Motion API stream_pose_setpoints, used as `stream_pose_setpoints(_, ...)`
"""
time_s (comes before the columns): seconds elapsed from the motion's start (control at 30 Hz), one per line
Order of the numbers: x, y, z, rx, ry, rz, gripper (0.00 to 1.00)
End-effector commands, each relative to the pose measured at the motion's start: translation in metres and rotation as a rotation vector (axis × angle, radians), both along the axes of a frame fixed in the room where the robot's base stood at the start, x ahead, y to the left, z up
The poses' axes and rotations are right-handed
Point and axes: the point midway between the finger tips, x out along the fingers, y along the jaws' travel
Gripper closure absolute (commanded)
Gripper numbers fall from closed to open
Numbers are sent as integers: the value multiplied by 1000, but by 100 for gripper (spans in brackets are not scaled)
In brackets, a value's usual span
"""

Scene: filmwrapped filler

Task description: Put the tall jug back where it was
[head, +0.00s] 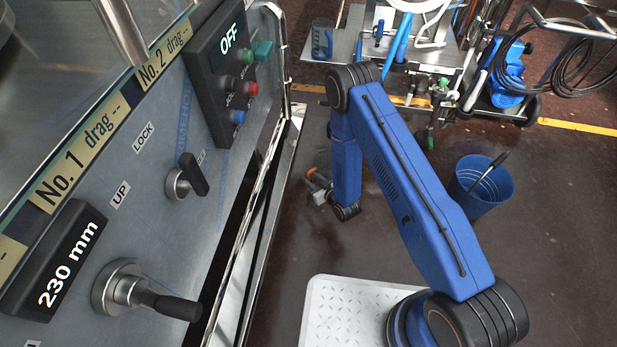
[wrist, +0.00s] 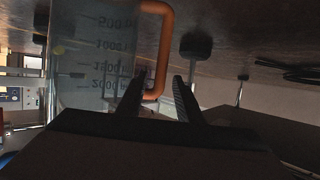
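The tall jug (wrist: 92,60) is clear, with dark volume marks from 500 to 2000, and fills the upper left of the wrist view. Its orange handle (wrist: 165,50) shows at its right side. My gripper (wrist: 160,78) has two dark fingers standing apart, wider than the handle bar. The left finger overlaps the jug's side, and the handle's end shows between the fingers. I see no clear grip from both sides. In the head view my gripper (head: 318,186) is small, low beside the machine, with an orange piece at it. The clear body is hard to make out there.
The machine panel (head: 150,180) with knobs and buttons fills the left. A bluish marked jug (head: 322,40) stands on a steel cart (head: 345,48) at the back. A blue bucket (head: 482,188) stands on the floor at right. Dark floor (head: 275,215) lies open beside the machine.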

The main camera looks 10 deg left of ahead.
Motion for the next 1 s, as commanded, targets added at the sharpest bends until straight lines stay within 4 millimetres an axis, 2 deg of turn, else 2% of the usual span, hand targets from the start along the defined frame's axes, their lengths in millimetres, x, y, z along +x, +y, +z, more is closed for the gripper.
stream_pose_setpoints(0.3, -43, -40, 21, -2, 3, -1, 67)
stream_pose_setpoints(0.5, -60, -57, 30, 0, 1, -2, 67)
stream_pose_setpoints(0.83, -66, -62, 33, 0, 0, 0, 67)
stream_pose_setpoints(1.0, -58, -62, 43, -8, 1, -6, 67)
